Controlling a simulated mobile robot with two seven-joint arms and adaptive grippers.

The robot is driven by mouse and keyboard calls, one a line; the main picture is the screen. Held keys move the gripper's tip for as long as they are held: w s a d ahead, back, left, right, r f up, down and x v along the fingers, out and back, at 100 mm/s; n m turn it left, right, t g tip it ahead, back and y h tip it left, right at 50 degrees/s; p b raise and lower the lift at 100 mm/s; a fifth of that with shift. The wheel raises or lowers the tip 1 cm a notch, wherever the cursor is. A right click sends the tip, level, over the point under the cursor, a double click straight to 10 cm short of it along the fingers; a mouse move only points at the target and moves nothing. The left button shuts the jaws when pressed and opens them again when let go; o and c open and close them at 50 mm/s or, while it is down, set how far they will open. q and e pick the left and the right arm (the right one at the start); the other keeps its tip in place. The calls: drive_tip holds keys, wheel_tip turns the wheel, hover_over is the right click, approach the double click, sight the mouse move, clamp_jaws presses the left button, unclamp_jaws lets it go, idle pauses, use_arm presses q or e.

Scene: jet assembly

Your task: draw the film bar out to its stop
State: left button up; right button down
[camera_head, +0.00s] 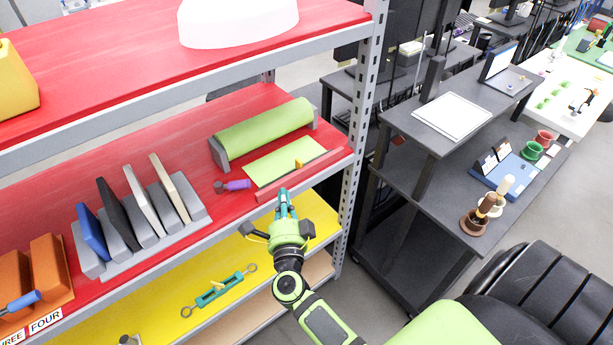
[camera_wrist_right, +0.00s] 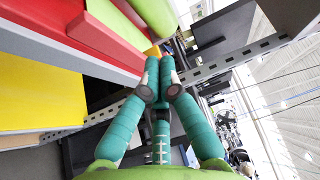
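A green film roll (camera_head: 262,133) lies between two grey end brackets on the red shelf, with a pale green film sheet (camera_head: 275,165) in front of it. The red film bar (camera_head: 304,176) lies along the sheet's front side, and a small orange-yellow knob (camera_head: 299,164) stands by it. In the right wrist view the red bar (camera_wrist_right: 98,38) is upper left and the yellow knob (camera_wrist_right: 152,50) is partly hidden behind the fingertips. My right gripper (camera_head: 284,193) has its fingertips nearly together, empty, in front of the bar and apart from the knob. My left gripper is out of view.
A purple-handled tool (camera_head: 236,185) lies left of the sheet. A rack of upright panels (camera_head: 150,235) stands further left. The shelf's grey post (camera_head: 358,130) rises at the right. A teal part (camera_head: 219,290) lies on the yellow shelf below.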

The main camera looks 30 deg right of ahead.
sight(303, 171)
drive_tip(key=s+d+f+m+g+h, duration=0.2)
drive_tip(key=s+d+m+g+h, duration=0.1)
drive_tip(key=s+d, duration=0.15)
drive_tip(key=b+x, duration=0.1)
drive_tip(key=x, duration=0.2)
drive_tip(key=a+b+x, duration=0.1)
drive_tip(key=x, duration=0.3)
drive_tip(key=w+b+x, duration=0.1)
drive_tip(key=x, duration=0.3)
drive_tip(key=shift+w+a+f+b, duration=0.2)
drive_tip(key=shift+w+f+b, duration=0.05)
drive_tip(key=shift+f+b, duration=0.05)
drive_tip(key=shift+w+r, duration=0.15)
drive_tip(key=shift+w, duration=0.25)
drive_tip(key=shift+w+a, duration=0.1)
drive_tip(key=shift+w, duration=0.5)
drive_tip(key=shift+s, duration=0.1)
